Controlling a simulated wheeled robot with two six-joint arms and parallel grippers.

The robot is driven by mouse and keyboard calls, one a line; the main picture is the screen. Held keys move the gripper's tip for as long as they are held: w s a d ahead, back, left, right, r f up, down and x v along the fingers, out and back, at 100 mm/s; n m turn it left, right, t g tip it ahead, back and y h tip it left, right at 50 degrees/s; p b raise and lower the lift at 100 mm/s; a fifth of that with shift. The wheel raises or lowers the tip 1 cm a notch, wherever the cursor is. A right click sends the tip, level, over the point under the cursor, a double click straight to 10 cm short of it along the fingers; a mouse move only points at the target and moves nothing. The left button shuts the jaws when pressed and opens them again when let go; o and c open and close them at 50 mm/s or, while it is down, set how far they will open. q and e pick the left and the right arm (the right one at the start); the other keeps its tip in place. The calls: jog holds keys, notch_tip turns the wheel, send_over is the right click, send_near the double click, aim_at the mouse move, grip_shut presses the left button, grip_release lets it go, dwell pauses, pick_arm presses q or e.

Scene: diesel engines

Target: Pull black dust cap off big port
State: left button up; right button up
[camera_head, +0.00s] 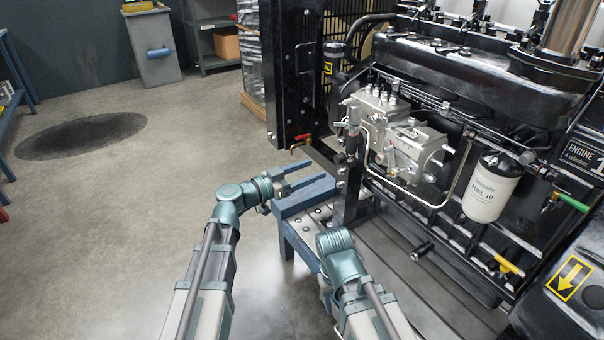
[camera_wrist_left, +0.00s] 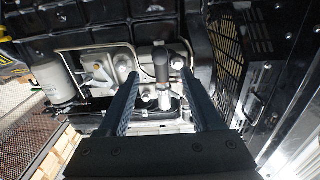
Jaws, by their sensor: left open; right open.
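A black cylindrical cap (camera_wrist_left: 161,64) stands out near the pale metal pump in the left wrist view, lined up between my left fingertips. In the head view, a dark cylinder (camera_head: 354,128) at the left of the pump (camera_head: 398,135) looks like the same cap. My left gripper (camera_head: 320,170) is open and empty, pointing toward the engine, below and left of the cap. It also shows in the left wrist view (camera_wrist_left: 160,75), one finger on each side of the cap; I see no contact. My right gripper (camera_head: 335,242) is lower, away from the pump, its fingers hidden.
A blue bench (camera_head: 300,197) lies just below my left gripper. Thin metal pipes (camera_head: 407,192) run around the pump. A white fuel filter (camera_head: 492,188) hangs at the right. A red-handled valve (camera_head: 301,140) is left of the engine. The floor at the left is open.

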aim_at(336, 160)
pick_arm(q)
jog(key=shift+x, duration=4.1)
grip_shut()
